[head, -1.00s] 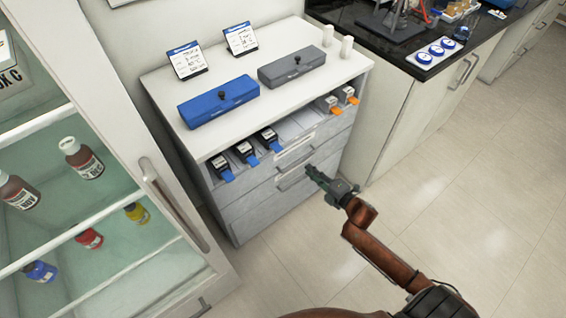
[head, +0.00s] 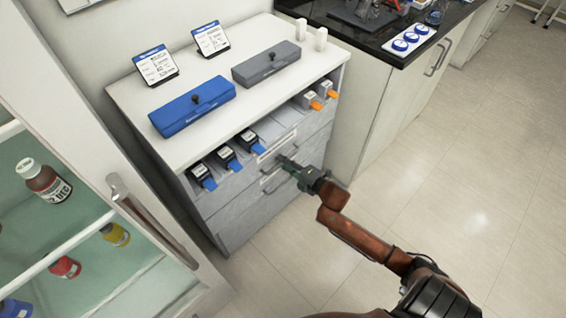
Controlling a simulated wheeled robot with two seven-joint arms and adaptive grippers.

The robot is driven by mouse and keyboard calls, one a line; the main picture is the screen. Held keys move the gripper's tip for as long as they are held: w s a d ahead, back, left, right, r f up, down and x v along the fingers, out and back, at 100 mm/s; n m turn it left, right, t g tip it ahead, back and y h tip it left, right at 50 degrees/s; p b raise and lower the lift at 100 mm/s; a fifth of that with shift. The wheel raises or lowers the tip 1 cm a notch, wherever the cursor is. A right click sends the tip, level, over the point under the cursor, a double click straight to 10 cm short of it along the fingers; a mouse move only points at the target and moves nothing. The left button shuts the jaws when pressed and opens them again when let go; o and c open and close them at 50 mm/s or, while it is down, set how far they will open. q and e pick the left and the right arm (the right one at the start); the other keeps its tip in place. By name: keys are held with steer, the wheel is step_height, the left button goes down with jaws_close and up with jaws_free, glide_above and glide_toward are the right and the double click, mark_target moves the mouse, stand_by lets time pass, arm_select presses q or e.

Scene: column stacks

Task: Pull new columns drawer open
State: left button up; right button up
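The white-topped cabinet has grey drawer fronts (head: 240,200) below an open row of columns. A white label strip (head: 276,146) is at the middle of that row's front edge. A handle (head: 267,184) on the drawer front below shows partly, with my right gripper over its right part. My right gripper (head: 284,161) is close in front of the handles, its fingers pointing at the cabinet. Its fingers are too small to tell whether they are open, or whether they touch a handle. The drawers look shut. My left gripper is not in view.
Black column boxes with blue tabs (head: 226,157) and boxes with orange tabs (head: 309,100) sit in the row. A blue case (head: 190,108) and a grey case (head: 266,65) lie on top. A glass-fronted cabinet (head: 60,215) stands left. The floor (head: 450,200) at right is clear.

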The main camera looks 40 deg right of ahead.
jaws_close()
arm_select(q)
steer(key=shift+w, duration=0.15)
arm_select(e)
steer(key=shift+s, duration=0.1)
stand_by(0.3)
